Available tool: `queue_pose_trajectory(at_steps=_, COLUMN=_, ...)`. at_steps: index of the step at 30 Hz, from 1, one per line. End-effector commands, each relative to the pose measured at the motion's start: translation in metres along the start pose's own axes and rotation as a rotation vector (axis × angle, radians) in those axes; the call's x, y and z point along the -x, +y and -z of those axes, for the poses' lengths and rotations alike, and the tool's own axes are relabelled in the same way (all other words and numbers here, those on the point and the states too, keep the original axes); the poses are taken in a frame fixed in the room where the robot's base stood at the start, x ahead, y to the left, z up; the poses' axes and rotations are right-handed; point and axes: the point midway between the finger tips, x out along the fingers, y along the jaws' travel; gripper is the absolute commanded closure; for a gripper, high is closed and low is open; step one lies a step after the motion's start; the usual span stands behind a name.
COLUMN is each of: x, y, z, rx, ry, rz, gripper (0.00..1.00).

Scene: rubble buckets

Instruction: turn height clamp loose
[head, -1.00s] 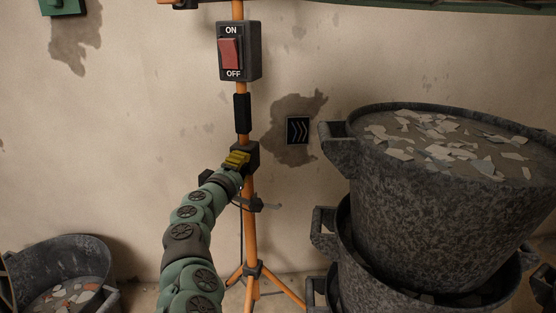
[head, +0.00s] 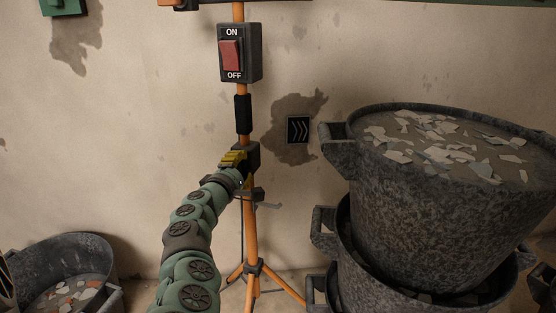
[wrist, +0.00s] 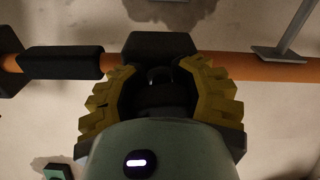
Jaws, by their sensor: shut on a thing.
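The height clamp is a black block (head: 252,155) around the orange stand pole (head: 250,215), below the switch box. In the wrist view the clamp block (wrist: 160,45) sits on the pole, which runs across the picture. My gripper (head: 234,158) has yellow ridged fingers and is at the clamp's left front side. In the wrist view my gripper (wrist: 160,90) has one finger on each side of a dark part at the clamp and is shut on it. The dark part is mostly hidden by the fingers and the green gripper body, so its angle is unclear.
A box with a red ON/OFF switch (head: 240,53) and a black sleeve (head: 243,114) are higher on the pole. A grey hook (head: 268,205) sticks out below the clamp. Stacked rubble buckets (head: 440,190) stand close on the right; another bucket (head: 65,270) is lower left.

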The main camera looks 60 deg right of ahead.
Motion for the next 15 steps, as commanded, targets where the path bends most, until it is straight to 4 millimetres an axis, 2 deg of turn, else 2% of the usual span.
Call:
queue_pose_trajectory(at_steps=1, x=-0.0010, y=0.0089, z=-0.0017, rx=0.009, ry=-0.006, rz=-0.018, gripper=1.00)
queue_pose_trajectory(at_steps=3, x=-0.0011, y=0.0089, z=-0.0019, rx=0.009, ry=-0.006, rz=-0.018, gripper=1.00)
queue_pose_trajectory(at_steps=4, x=-0.0011, y=0.0089, z=-0.0020, rx=0.009, ry=-0.007, rz=-0.018, gripper=0.63)
queue_pose_trajectory(at_steps=15, x=-0.0007, y=0.0042, z=-0.0016, rx=0.005, ry=-0.004, rz=-0.009, gripper=0.25)
